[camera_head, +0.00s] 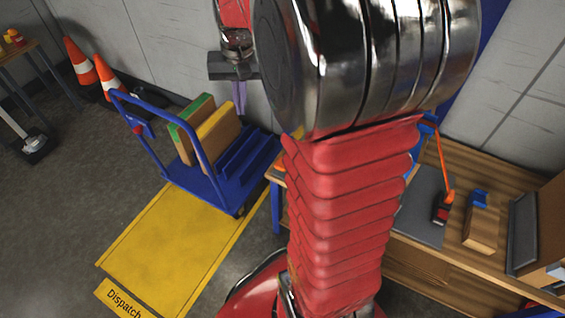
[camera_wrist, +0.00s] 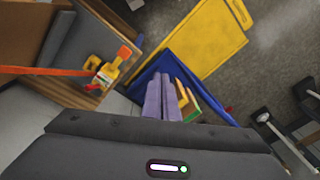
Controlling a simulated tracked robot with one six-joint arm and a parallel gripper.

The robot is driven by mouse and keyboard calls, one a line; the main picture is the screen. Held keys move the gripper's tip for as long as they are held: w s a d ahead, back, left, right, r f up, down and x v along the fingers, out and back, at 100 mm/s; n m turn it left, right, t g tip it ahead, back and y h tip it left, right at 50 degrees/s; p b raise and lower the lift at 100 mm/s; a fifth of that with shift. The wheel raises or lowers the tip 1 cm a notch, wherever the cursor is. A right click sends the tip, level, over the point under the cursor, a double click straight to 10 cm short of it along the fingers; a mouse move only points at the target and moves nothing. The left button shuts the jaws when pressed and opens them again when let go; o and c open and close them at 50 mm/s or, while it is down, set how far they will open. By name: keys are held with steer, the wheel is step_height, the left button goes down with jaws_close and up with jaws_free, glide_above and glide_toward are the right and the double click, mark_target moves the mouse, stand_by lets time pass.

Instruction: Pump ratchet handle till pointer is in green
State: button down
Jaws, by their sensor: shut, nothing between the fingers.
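My gripper (camera_head: 240,108) hangs in the head view's upper middle, high in front of the grey wall and apart from the bench. Its purple fingers (camera_wrist: 161,98) are together and empty in the wrist view. An orange strap or bar (camera_head: 445,165) runs over the bench at the right to a small dark and red device (camera_head: 441,209). In the wrist view an orange strap (camera_wrist: 45,71) leads to a yellow and orange device (camera_wrist: 104,76) on wood. I cannot tell which part is the ratchet handle. No pointer or green zone is readable.
A blue trolley (camera_head: 225,190) carries upright boards (camera_head: 215,135) beside the bench. A yellow floor area (camera_head: 165,255) marked Dispatch lies in front. Traffic cones (camera_head: 80,62) stand at the left. The wooden bench (camera_head: 435,268) also holds a wooden block (camera_head: 480,229). My arm hides the middle.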

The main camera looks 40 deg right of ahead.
steer(key=s+a+r+n+t, duration=0.2)
steer(key=s+a+n, duration=0.1)
steer(key=s+a, duration=0.5)
steer(key=s+a+r+n+t, duration=0.2)
steer(key=s+a+r+n, duration=0.1)
steer(key=s+a, duration=0.5)
steer(key=shift+s+a+n, duration=0.4)
steer(key=shift+s+n, duration=0.1)
steer(key=shift+d+r, duration=0.1)
